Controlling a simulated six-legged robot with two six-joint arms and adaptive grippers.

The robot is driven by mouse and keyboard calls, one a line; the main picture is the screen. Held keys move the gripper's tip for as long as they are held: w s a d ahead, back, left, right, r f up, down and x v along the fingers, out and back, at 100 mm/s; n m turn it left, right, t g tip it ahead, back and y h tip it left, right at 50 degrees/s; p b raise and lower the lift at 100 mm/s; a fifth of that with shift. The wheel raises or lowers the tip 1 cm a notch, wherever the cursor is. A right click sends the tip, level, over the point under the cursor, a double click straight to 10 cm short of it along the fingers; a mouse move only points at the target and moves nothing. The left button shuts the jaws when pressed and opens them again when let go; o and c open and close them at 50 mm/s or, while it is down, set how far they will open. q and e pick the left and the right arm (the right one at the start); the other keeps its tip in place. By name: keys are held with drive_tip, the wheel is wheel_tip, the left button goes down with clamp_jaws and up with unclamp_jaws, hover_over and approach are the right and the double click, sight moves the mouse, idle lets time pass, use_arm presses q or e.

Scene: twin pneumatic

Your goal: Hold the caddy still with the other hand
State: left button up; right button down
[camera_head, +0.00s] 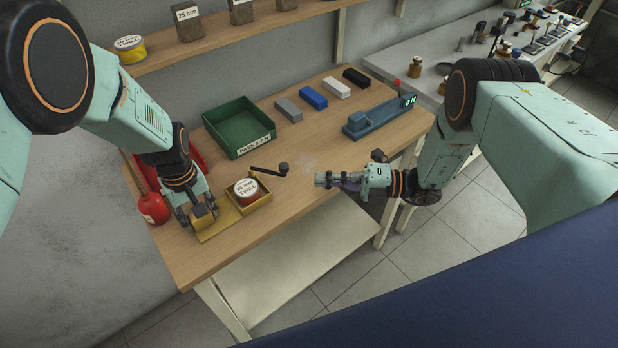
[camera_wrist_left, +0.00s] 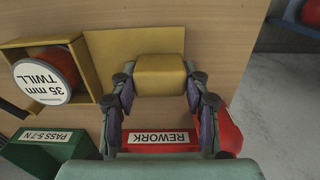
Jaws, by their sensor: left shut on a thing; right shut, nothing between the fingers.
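The caddy (camera_head: 219,228) is a yellow flat piece with a raised block and an open box, on the left part of the wooden table. In the left wrist view the caddy (camera_wrist_left: 112,47) also shows. A spool labelled 35 mm TWILL (camera_head: 247,188) sits in its box. A crank with a black knob (camera_head: 282,168) shows beside the box. My left gripper (camera_head: 203,214) is shut on the caddy's yellow block (camera_wrist_left: 160,76), with a finger on each side. My right gripper (camera_head: 326,180) is shut and empty, right of the caddy, near the table's front edge.
A green bin (camera_head: 238,128) stands behind the caddy. A red REWORK bin (camera_wrist_left: 162,138) and a red bottle (camera_head: 153,208) are close to my left gripper. Several small blocks (camera_head: 313,98) and a blue device (camera_head: 378,120) stand further right. The table's middle is mostly clear.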

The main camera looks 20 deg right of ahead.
drive_tip(key=d, duration=0.6)
drive_tip(key=shift+s, duration=0.2)
use_arm(q)
drive_tip(key=o, duration=1.4)
